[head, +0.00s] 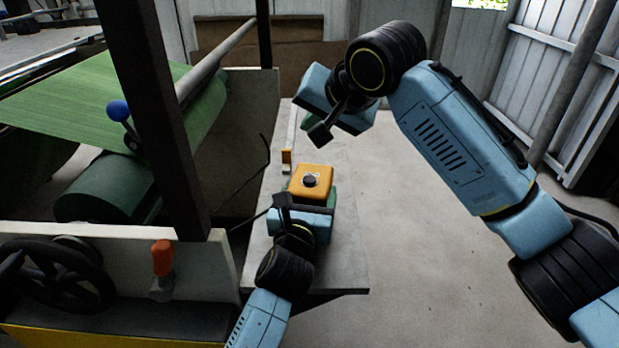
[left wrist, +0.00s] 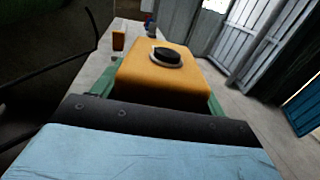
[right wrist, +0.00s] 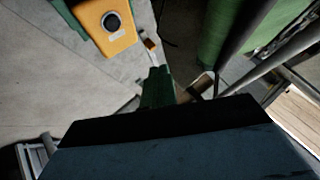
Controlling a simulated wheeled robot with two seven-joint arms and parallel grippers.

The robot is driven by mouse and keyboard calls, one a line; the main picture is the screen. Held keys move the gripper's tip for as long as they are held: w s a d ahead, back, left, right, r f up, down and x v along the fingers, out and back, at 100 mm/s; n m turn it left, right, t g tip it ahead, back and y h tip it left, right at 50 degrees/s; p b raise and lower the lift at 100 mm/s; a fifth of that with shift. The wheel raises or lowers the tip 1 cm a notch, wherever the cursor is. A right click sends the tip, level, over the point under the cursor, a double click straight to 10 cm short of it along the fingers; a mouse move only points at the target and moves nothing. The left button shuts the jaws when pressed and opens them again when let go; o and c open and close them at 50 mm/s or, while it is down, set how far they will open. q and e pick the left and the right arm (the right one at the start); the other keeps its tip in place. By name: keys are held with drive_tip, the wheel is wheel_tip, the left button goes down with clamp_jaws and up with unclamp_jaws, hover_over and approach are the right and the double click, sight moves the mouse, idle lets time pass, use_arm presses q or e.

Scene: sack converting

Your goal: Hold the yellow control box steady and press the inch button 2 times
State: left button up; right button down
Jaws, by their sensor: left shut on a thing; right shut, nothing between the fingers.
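The yellow control box (head: 312,192) sits on the grey bench with a round black button (head: 310,181) on its top. The box also shows in the left wrist view (left wrist: 150,78), with its button (left wrist: 166,55), and at the top of the right wrist view (right wrist: 118,44). My left gripper (head: 308,197) is shut on the box, its green fingers along the box's sides. My right gripper (head: 306,119) is shut and empty, beyond and above the box in the head view and apart from it. Its green fingertips show in the right wrist view (right wrist: 158,85).
A small orange-and-white block (head: 286,160) stands on the bench (head: 335,268), left of the box. A thin black cable hangs beside it. To the left are a machine with a green roll (head: 105,190), a dark post (head: 160,110) and a handwheel (head: 55,278). Open floor lies right.

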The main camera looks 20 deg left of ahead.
sight(313, 182)
drive_tip(key=shift+r, duration=0.1)
drive_tip(key=shift+f, duration=4.35)
drive_tip(key=shift+f, duration=0.15)
drive_tip(key=shift+f, duration=0.25)
